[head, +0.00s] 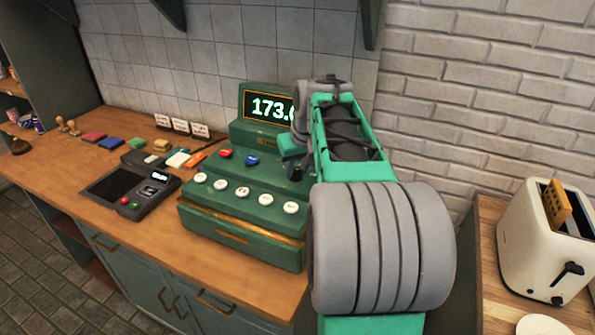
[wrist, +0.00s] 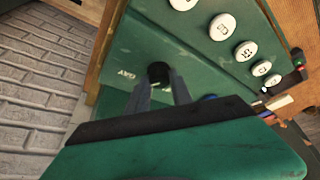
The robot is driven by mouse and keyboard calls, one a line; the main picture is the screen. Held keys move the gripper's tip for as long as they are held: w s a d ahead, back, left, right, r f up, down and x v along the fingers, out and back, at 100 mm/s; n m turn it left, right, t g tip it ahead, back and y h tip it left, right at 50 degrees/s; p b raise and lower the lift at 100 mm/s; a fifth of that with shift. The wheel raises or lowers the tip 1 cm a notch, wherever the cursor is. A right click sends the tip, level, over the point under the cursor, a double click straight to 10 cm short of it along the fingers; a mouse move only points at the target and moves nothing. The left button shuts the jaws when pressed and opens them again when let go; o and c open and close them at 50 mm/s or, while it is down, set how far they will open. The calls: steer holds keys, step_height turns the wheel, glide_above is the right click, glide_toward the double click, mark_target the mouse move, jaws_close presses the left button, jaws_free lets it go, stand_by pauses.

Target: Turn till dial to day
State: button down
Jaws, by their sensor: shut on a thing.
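The green till (head: 243,205) stands on the wooden counter, its lit display (head: 268,107) showing 173 and a cut-off digit. In the wrist view, a small dark round dial (wrist: 158,70) sits on the till's green panel (wrist: 190,45). A short pale label (wrist: 127,76), which seems to read DAY, is beside it. My gripper (wrist: 160,84) is shut on the dial, one finger on each side. I cannot tell which way the dial points. In the head view my arm hides the dial and most of the gripper.
A card terminal (head: 130,187) is left of the till. A toaster (head: 545,240) stands at the right. A brick wall (head: 470,90) is close behind my arm.

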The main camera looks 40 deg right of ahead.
stand_by(0.5)
steer(key=c, duration=1.1)
jaws_free()
steer(key=shift+r, duration=0.1)
steer(key=v, duration=0.7)
steer(key=shift+s+a+r, duration=0.1)
steer(key=shift+s+r, duration=0.05)
steer(key=shift+r, duration=0.15)
steer(key=s+a+f+n, duration=0.1)
steer(key=s+a+f, duration=0.15)
steer(key=a, duration=0.45)
steer(key=s+a+f, duration=0.1)
steer(key=a+f, duration=0.3)
steer(key=a, duration=0.4)
steer(key=shift+n+g+y, duration=0.4)
steer(key=shift+n+y, duration=0.1)
steer(key=shift+n, duration=0.4)
steer(key=s+a+f, duration=0.2)
steer(key=s+f, duration=0.1)
steer(key=s+a+f, duration=0.6)
steer(key=f, duration=0.1)
steer(key=shift+a, duration=0.1)
